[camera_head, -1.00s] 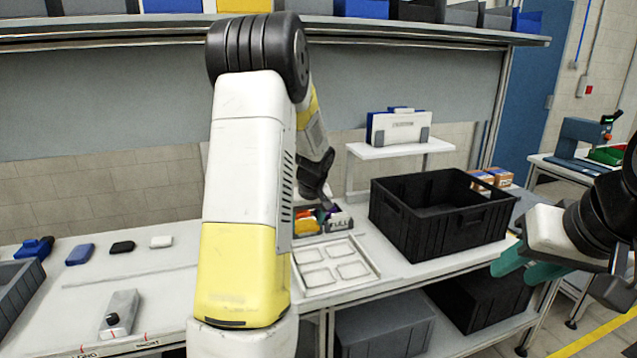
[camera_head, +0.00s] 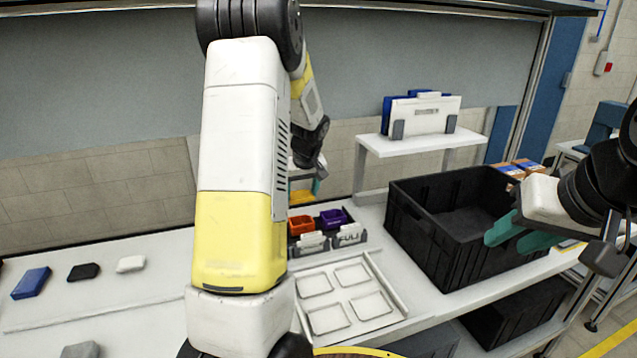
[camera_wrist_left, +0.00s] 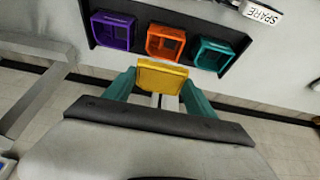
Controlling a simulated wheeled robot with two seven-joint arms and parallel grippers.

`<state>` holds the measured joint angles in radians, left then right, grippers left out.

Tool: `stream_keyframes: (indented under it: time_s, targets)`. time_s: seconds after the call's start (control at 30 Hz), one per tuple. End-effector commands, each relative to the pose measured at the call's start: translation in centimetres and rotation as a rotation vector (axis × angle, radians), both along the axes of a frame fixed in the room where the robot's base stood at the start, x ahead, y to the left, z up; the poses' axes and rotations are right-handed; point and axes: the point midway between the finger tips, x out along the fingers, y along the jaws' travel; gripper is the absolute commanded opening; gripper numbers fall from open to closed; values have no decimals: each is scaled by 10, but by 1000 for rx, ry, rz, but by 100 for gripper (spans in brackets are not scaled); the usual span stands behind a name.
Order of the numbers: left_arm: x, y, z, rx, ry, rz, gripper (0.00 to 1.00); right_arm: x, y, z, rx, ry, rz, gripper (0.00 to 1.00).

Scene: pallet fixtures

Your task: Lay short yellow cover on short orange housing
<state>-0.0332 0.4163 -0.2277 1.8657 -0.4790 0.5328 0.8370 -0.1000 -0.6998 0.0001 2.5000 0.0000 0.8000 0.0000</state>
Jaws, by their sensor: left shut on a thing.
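My left gripper (camera_wrist_left: 160,80) is shut on the short yellow cover (camera_wrist_left: 162,74), held between its teal fingers. In the head view the cover (camera_head: 301,197) shows just below the left wrist, above and behind the dark tray. The short orange housing (camera_wrist_left: 165,41) sits in the tray between a purple housing (camera_wrist_left: 113,31) and a teal housing (camera_wrist_left: 212,55). The cover is apart from the orange housing, which also shows in the head view (camera_head: 300,225). My left arm hides the teal housing there. My right gripper (camera_head: 518,236) is open and empty beside the black crate.
The black crate (camera_head: 420,235) stands right of the dark tray (camera_head: 357,229). A white tray with several recesses (camera_head: 384,285) lies in front. A small raised shelf (camera_head: 420,147) stands behind.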

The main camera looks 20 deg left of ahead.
Motion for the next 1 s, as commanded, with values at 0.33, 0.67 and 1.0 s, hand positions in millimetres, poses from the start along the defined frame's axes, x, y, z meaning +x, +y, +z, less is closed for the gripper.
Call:
stream_keyframes:
  time_s: [0.33,0.67,1.0]
  targets:
    - [-1,0,-24,1,4,0,26,0,0,0,0,0,0,36]
    - [0,0,-53,0,3,-1,26,0,0,0,0,0,0,36]
    - [0,0,-63,0,0,0,26,0,0,0,0,0,0,36]
